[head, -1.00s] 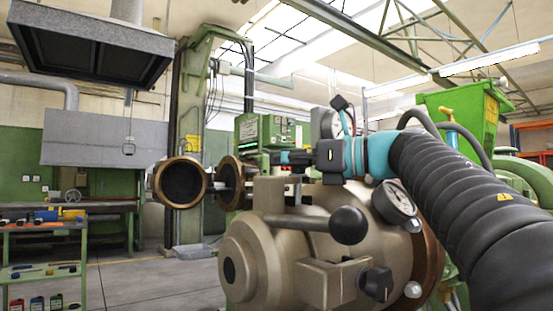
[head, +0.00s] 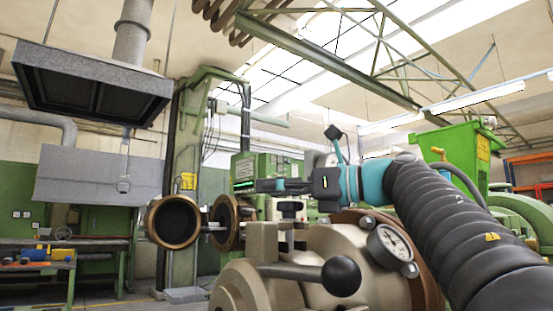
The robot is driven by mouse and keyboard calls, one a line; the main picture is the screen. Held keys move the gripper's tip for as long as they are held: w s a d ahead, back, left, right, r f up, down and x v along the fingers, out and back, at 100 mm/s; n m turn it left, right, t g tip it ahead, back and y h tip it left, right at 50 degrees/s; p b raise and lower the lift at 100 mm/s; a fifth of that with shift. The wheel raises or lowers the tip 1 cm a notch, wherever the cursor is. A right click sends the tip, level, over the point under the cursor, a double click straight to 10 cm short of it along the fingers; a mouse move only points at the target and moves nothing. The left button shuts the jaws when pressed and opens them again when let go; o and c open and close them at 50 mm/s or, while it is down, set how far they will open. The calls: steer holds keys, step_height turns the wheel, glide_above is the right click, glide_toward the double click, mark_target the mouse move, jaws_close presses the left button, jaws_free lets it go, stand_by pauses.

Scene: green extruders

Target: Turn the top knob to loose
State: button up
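The beige extruder head (head: 325,240) fills the lower middle of the head view. A black ball knob (head: 341,276) on a beige lever sticks out from its front, pointing right.
A round pressure gauge (head: 390,247) sits on the extruder head below my arm. An open round flange (head: 174,221) stands to the left. A green machine box (head: 262,170) is behind my gripper. A grey hood (head: 92,88) hangs upper left. Floor shows lower left.

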step_height(320, 180, up, 7)
stand_by(0.6)
stand_by(0.7)
